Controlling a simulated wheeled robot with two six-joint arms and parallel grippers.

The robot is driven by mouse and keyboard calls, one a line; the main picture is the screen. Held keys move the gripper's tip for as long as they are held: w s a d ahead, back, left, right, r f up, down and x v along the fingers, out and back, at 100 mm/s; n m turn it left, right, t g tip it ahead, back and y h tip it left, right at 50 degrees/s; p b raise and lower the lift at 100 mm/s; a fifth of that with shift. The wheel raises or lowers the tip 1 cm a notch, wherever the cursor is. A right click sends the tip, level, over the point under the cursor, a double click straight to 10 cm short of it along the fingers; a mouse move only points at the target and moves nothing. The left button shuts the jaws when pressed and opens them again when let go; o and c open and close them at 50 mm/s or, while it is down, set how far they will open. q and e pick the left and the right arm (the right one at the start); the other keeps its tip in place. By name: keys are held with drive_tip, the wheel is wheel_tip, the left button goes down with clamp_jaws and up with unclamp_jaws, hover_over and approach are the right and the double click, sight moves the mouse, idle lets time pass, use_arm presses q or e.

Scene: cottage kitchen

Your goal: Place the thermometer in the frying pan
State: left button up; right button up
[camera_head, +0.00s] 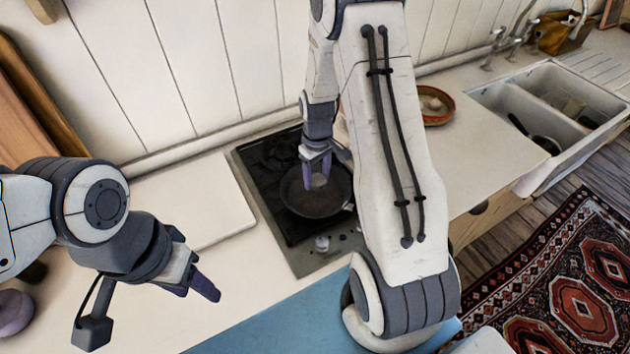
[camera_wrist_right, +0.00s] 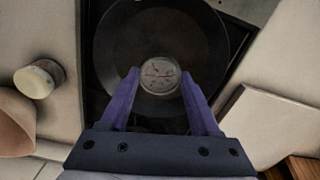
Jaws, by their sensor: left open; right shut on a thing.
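The dark frying pan (camera_head: 322,204) sits on the black stovetop, and it fills the upper middle of the right wrist view (camera_wrist_right: 200,40). The thermometer is a round pale dial (camera_wrist_right: 159,76) between the fingertips of my right gripper (camera_wrist_right: 160,80). My right gripper (camera_head: 318,175) is shut on it and points down over the pan. In the head view the thermometer (camera_head: 319,182) is small and partly hidden by the fingers. I cannot tell whether it touches the pan floor. My left gripper (camera_head: 204,288) is open and empty above the counter at the lower left.
The stove (camera_head: 308,262) is set in the pale counter, with a white board (camera_head: 190,200) to its left. A reddish bowl (camera_head: 449,114) stands near the wall on the right, before the double sink (camera_head: 508,105). A blue surface (camera_head: 270,325) lies in front.

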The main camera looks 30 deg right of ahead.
sight(316, 179)
drive_tip(key=shift+w+a+f, duration=0.15)
drive_tip(key=shift+f, duration=0.05)
wheel_tip(316, 179, down, 3)
drive_tip(key=shift+p, duration=0.8)
drive_tip(key=shift+f, duration=0.45)
drive_tip(key=shift+f, duration=0.1)
drive_tip(key=shift+f, duration=0.15)
drive_tip(key=o, duration=1.4)
drive_tip(key=shift+r, duration=0.2)
